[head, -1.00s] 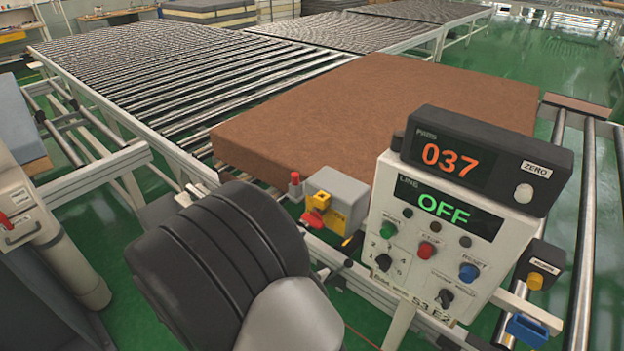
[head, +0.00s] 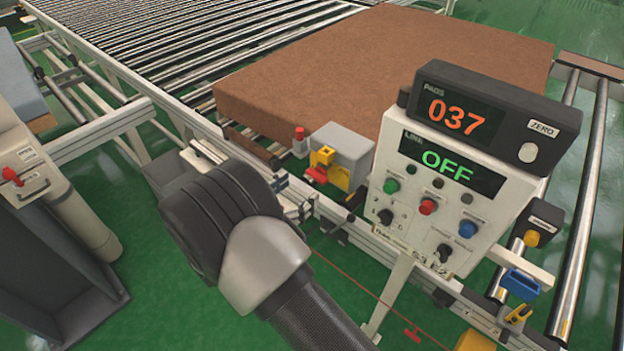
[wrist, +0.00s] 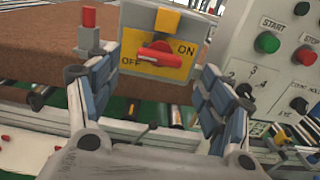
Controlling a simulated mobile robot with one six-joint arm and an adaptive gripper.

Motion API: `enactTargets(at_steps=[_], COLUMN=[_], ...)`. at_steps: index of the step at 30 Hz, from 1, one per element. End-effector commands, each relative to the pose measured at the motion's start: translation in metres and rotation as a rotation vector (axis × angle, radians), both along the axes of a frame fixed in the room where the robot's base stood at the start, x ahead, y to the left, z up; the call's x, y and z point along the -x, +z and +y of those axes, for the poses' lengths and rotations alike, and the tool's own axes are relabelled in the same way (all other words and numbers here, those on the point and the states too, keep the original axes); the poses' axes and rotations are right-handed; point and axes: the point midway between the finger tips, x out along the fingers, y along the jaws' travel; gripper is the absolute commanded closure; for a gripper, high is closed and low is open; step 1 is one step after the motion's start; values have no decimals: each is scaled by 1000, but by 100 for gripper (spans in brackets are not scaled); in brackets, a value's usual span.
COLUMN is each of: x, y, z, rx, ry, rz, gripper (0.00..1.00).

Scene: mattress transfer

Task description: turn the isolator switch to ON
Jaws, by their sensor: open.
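The isolator switch is a grey box (head: 345,150) with a yellow plate and a red handle (head: 317,174). It is mounted on the conveyor's near rail, left of the control panel. In the wrist view the red handle (wrist: 158,56) lies roughly crosswise on the yellow plate (wrist: 180,70), between OFF at lower left and ON at right. Which mark it points to is hard to tell. My gripper (wrist: 157,82) is open and empty, its two fingers at either side below the switch. In the head view my wrist hides part of the gripper (head: 294,198).
The control panel (head: 480,205) stands right of the switch, its line display reading OFF. A small red-topped post (head: 299,140) stands left of the switch. A brown mattress (head: 390,60) lies behind on the rollers. The rail (head: 345,215) runs below the switch.

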Motion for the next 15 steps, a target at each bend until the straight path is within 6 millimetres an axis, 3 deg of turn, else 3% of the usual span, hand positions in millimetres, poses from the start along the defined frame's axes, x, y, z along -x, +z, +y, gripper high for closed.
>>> enactTargets(at_steps=[6, 15], x=[-31, -47], y=[0, 0], z=[-26, -37], rx=[-1, 0], ry=[-3, -1], rz=[-1, 0], gripper=[27, 27])
